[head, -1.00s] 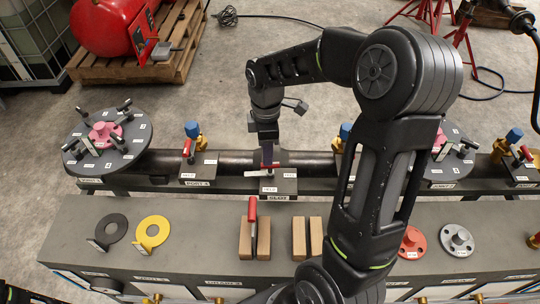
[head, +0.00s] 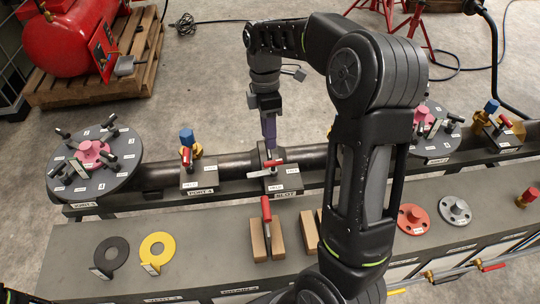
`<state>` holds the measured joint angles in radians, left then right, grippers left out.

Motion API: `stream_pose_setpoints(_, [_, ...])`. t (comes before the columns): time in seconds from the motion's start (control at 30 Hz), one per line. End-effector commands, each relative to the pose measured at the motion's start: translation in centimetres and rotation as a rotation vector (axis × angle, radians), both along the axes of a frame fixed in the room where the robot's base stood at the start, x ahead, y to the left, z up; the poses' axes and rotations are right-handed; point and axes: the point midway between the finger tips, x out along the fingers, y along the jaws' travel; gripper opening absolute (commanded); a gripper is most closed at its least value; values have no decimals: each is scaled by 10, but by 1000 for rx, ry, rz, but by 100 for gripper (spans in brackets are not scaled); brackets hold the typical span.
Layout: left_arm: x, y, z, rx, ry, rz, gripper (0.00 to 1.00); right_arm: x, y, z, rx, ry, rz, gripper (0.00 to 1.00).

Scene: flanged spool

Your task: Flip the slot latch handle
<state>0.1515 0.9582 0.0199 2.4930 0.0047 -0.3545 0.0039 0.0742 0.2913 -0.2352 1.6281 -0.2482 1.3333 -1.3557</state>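The slot latch handle (head: 272,163) is a small red grip with a pale lever, lying roughly crosswise on the dark slot block (head: 286,182). The block sits on the pipe in the middle of the head view. My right gripper (head: 269,143) points down just above and behind the handle, with a small visible gap. Its purple fingers show edge-on as one slab, so their opening cannot be judged. Nothing held shows at them. My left gripper is out of view.
A red-handled tool (head: 266,209) stands between wooden blocks (head: 258,240) in front. A flanged disc (head: 94,165) and a blue-topped valve (head: 188,141) are left along the pipe. My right arm hides part of the right side.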

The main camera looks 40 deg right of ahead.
Motion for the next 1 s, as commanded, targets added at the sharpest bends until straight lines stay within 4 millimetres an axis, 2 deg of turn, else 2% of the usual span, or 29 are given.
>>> stream_pose_setpoints(0.17, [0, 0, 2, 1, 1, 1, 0, -3, 1, -12, 0, 3, -1, 38])
stream_pose_setpoints(0.5, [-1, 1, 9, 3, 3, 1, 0, -12, 5, -62, 0, 4, -2, 38])
stream_pose_setpoints(0.6, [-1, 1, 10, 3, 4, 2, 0, -14, 5, -71, 0, 2, -2, 38])
stream_pose_setpoints(0.93, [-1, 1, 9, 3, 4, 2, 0, -14, 6, -76, 0, 0, -2, 38])
stream_pose_setpoints(1.0, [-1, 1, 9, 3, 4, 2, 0, -14, 6, -76, 0, 0, -2, 33])
